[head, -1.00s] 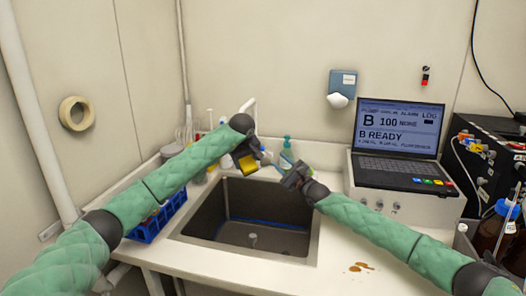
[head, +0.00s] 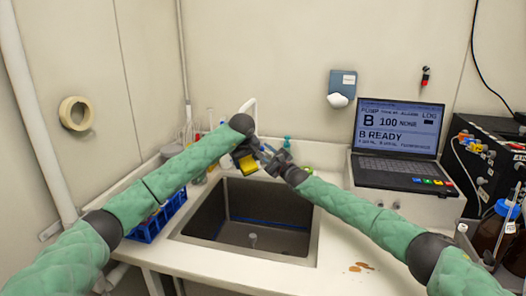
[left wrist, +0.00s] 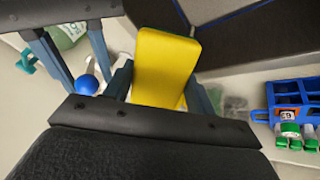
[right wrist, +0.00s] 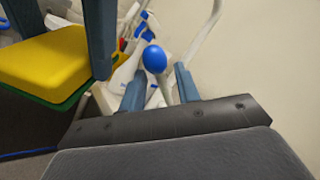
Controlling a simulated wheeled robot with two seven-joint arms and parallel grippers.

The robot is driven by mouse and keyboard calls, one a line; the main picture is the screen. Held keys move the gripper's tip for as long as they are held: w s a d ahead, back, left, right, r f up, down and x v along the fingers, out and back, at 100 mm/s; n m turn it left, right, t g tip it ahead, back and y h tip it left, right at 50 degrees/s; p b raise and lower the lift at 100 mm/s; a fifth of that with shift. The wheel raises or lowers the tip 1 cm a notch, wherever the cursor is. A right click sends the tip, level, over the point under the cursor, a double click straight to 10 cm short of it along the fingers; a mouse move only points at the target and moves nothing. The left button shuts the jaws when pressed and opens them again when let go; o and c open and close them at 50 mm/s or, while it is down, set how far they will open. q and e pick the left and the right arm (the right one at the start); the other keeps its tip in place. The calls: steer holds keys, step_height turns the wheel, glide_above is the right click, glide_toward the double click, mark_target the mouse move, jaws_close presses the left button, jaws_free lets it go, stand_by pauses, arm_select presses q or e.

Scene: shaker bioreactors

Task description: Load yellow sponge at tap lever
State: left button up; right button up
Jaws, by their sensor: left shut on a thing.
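The yellow sponge (head: 248,164), with a green underside, is clamped in my left gripper (head: 243,152) above the back of the sink. It fills the space between the fingers in the left wrist view (left wrist: 165,62). The tap lever ends in a blue ball knob (right wrist: 155,58), also seen in the left wrist view (left wrist: 87,84). My right gripper (head: 266,153) is open beside the left one. In the right wrist view the knob appears between its fingers; I cannot tell whether they touch it. The white tap spout (head: 251,104) rises behind; its base is hidden by my grippers.
The dark sink (head: 245,230) is empty below. A blue rack (head: 150,229) stands to its left. A soap bottle (left wrist: 65,28) is close to my right gripper. A laptop (head: 397,140) stands at the right, and brown spots (head: 361,266) mark the front counter.

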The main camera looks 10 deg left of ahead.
steer(key=shift+x, duration=0.8)
jaws_close()
steer(key=shift+s+f+n+y, duration=0.3)
steer(key=shift+f+n+y, duration=0.05)
steer(key=shift+f+n, duration=0.2)
steer(key=shift+s+f+n+y, duration=0.35)
steer(key=shift+f+n, duration=0.1)
steer(key=shift+f, duration=0.15)
jaws_free()
